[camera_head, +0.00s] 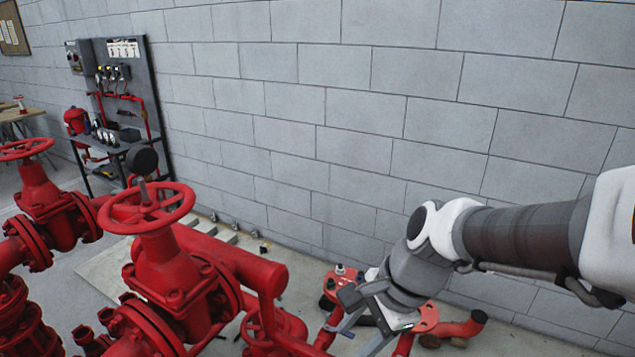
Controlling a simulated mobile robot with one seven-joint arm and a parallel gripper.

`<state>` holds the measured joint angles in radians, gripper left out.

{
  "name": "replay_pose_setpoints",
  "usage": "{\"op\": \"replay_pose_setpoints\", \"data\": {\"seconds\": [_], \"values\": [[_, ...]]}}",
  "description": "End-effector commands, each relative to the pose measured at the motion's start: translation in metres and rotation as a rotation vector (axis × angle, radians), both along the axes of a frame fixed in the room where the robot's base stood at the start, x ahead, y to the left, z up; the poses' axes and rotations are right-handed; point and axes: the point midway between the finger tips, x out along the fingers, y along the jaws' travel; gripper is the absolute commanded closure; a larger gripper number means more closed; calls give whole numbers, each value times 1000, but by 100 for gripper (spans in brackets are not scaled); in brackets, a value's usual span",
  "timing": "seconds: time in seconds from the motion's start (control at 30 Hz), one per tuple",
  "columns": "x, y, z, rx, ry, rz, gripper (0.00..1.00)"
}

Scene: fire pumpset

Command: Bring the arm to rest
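My arm (510,236) reaches in from the right edge in front of the block wall, with its wrist bent downward. My gripper (362,335) is at the lower middle, pointing down and to the left, above or in front of red pipe parts near the floor. Its fingers are partly seen and run toward the bottom edge.
Red valves with handwheels (147,207) and thick red pipes (235,262) fill the lower left. A red flanged fitting (343,278) lies close to my gripper. A grey panel stand (127,90) stands against the wall (330,110). Space before the upper wall is clear.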

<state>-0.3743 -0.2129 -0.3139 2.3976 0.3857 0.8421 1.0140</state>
Motion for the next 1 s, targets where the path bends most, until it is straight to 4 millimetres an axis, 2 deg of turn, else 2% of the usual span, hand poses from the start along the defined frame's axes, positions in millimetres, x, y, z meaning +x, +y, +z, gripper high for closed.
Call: {"op": "replay_pose_setpoints", "data": {"seconds": [0.3,0.6,0.8,1.0], "values": [[-26,-40,32,-238,-351,527,46],[-49,-74,52,-563,-521,942,46],[-56,-83,57,-664,-538,1057,46],[-56,-84,57,-672,-538,1069,46]]}}
